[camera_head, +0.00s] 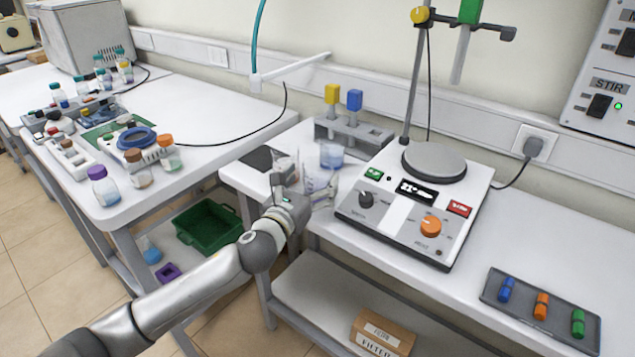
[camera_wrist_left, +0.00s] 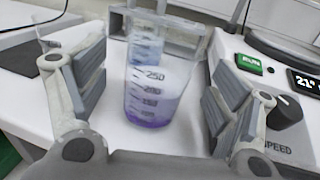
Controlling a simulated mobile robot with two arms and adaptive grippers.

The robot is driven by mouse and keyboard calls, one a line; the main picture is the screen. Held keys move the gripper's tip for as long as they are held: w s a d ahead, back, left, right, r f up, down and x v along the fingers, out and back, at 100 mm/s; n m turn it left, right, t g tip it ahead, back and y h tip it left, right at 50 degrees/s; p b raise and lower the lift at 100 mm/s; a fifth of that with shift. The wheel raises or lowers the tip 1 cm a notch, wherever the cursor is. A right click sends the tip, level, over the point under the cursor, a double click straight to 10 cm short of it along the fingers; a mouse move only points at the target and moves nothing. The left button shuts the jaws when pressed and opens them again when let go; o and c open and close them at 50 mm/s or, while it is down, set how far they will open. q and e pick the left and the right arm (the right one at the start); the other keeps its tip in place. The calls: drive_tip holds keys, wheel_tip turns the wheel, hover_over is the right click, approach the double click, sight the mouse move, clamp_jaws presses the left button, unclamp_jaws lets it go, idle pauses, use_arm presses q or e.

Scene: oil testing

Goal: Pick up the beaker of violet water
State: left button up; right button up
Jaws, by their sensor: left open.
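The beaker of violet water (camera_wrist_left: 152,98) stands upright on the white bench in the left wrist view, clear-walled with graduation marks and violet liquid low inside. In the head view the beaker (camera_head: 321,187) is partly hidden by my left gripper (camera_head: 303,190). My left gripper (camera_wrist_left: 155,98) is open, with one finger on each side of the beaker; the wrist view shows gaps between the pads and the glass. My right gripper is in neither view.
A beaker of blue liquid (camera_head: 332,154) stands just behind. A grey rack (camera_head: 352,134) with yellow and blue items is further back. The hotplate stirrer (camera_head: 415,195) stands close on the right. A dark pad (camera_head: 262,158) lies to the left.

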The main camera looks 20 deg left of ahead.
sight(323, 162)
use_arm(q)
drive_tip(key=w, duration=0.4)
drive_tip(key=shift+d+r, duration=0.2)
drive_tip(key=shift+d, duration=0.05)
drive_tip(key=c, duration=1.1)
drive_tip(key=shift+c, duration=0.9)
drive_tip(key=shift+r, duration=0.15)
